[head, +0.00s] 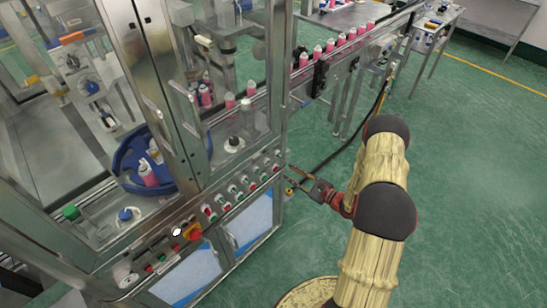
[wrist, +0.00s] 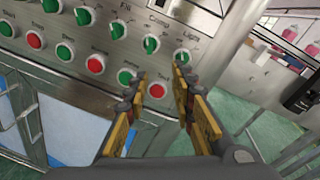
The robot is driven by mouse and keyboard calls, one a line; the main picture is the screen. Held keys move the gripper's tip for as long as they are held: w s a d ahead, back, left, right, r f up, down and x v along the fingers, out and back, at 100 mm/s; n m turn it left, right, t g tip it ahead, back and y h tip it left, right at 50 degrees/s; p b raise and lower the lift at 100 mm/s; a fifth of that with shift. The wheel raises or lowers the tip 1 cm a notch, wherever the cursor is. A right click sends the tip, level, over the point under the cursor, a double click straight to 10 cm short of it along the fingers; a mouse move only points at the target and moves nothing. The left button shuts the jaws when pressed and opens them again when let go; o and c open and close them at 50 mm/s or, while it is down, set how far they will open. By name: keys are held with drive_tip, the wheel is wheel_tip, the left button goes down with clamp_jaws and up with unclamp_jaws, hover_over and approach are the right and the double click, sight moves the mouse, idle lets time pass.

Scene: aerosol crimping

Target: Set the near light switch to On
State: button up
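The light switch (wrist: 182,56) is a green rotary knob at the right end of the upper knob row in the wrist view, just under a label that appears to read Light. Its pointer looks roughly upright; the exact setting is too small to tell. My gripper (wrist: 160,74) is open and empty, its yellow-padded fingers spread in front of the panel. The right fingertip is close below the knob in the picture; I cannot tell whether it touches. In the head view my gripper (head: 289,174) is beside the right end of the control panel (head: 225,200).
Other green knobs, such as the one labelled Crimp (wrist: 150,44), continue to the left. A lower row of green and red buttons, including a red one (wrist: 157,90), lies between and beside my fingers. A metal post (wrist: 228,35) stands right. Green floor (head: 470,190) is clear.

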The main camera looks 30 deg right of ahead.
sight(281, 157)
drive_tip(key=shift+t+h, duration=0.5)
drive_tip(key=shift+t, duration=0.2)
drive_tip(key=shift+w+a+r, duration=0.1)
drive_tip(key=shift+w+r, duration=0.2)
drive_tip(key=shift+w, duration=1.1)
drive_tip(key=shift+w+a+r, duration=0.1)
drive_tip(key=shift+w+r, duration=0.25)
drive_tip(key=shift+w, duration=1.1)
drive_tip(key=shift+w+a+r, duration=0.1)
drive_tip(key=shift+w+r, duration=0.2)
drive_tip(key=shift+w, duration=1.1)
drive_tip(key=shift+c, duration=0.3)
clamp_jaws()
